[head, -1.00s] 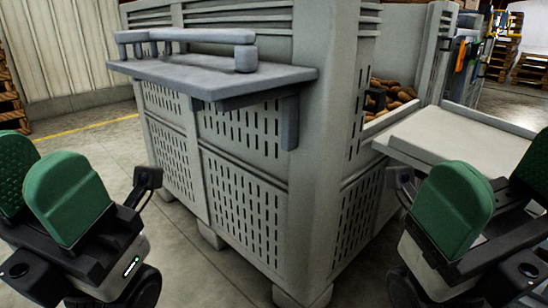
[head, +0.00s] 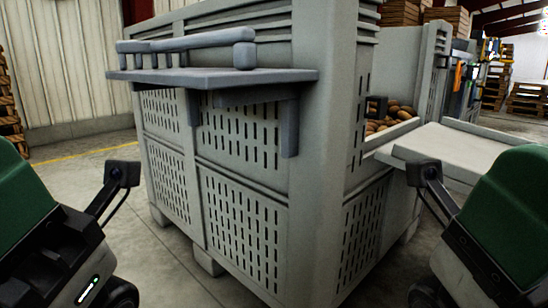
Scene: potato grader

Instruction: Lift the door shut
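My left gripper (head: 22,205) is at the lower left edge, partly cut off, with a green pad showing. My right gripper (head: 512,215) is at the lower right edge, also cut off, with a green pad showing. Both are apart from the door and hold nothing that I can see.
Potatoes (head: 385,118) lie inside the bin's opening on the right. Stacked wooden pallets (head: 524,98) stand at the back right. Concrete floor (head: 150,262) is open in front of the bin's left side.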

